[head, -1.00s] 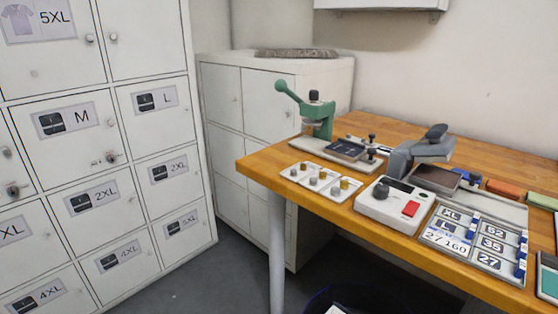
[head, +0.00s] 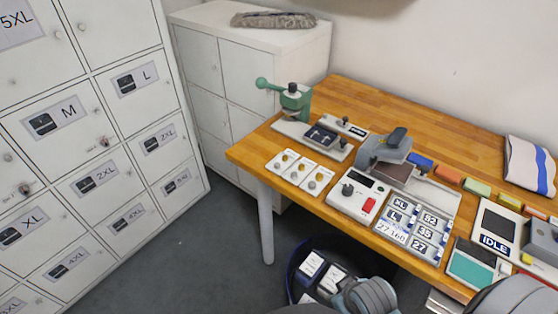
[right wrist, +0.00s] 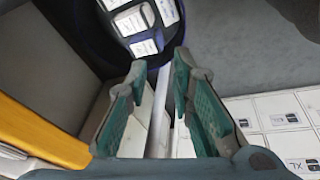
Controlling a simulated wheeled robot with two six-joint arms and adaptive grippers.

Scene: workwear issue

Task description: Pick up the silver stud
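Several small studs sit on white cards (head: 316,182) near the table's front left corner in the head view. Some look gold and some silver, including a silver-looking stud (head: 312,184) on the rightmost card; they are too small to tell apart surely. My right gripper (right wrist: 160,68) is open in the right wrist view, with nothing between its green-padded fingers. It points toward the floor and a dark bin, and no stud shows there. My left gripper is not in view. Grey parts of my arms show at the head view's bottom edge.
A green hand press (head: 295,100) stands behind the cards. A white device with a red button (head: 357,192) is right of them, beside a size-label board (head: 414,226). A dark round bin (head: 290,268) holding labelled packets stands below the table edge. Lockers (head: 95,130) line the left.

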